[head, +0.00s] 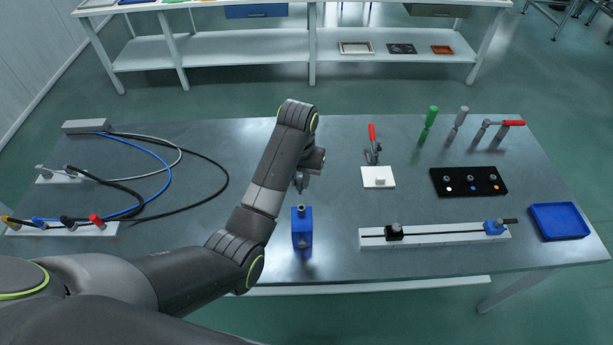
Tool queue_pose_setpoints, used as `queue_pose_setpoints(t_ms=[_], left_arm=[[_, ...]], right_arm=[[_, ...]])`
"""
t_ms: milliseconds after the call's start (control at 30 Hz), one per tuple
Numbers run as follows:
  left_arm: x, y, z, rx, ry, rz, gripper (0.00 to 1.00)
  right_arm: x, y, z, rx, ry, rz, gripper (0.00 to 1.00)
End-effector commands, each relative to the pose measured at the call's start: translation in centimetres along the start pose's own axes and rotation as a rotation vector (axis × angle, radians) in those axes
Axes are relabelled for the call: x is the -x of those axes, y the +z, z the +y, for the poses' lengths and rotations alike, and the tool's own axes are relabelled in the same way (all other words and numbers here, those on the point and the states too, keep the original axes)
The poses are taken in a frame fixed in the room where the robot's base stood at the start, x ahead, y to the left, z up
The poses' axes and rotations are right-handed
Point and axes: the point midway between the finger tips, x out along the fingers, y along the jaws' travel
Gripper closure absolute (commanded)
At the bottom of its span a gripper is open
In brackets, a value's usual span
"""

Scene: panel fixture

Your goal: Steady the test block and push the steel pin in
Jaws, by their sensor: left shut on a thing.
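The blue test block (302,236) stands upright on the grey table near its front edge, with a small grey spot on its top that I cannot make out. My left gripper (299,184) is above and slightly behind the block in the head view, pointing down. It is shut on a small grey thing that looks like the steel pin; the pin is mostly hidden by the fingers, and a gap shows between the gripper and the block. My right gripper is not in view.
A white rail with black and blue sliders (435,236) lies right of the block. Behind it are a white plate with a red-handled clamp (378,178) and a black panel (468,182). A blue tray (559,222) is far right. Cables (165,170) spread over the left side.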

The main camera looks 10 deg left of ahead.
Motion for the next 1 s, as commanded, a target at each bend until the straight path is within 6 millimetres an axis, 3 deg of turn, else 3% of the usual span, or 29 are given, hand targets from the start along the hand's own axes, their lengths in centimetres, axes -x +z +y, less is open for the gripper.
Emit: queue_pose_setpoints(t_ms=[533,1000], left_arm=[[0.0,0.1,-0.2,0.002,-0.001,-0.001,1.0],[-4.1,0.1,-0.2,0.002,-0.001,-0.001,1.0]], right_arm=[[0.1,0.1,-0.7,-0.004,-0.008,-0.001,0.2],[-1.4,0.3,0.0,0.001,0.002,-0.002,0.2]])
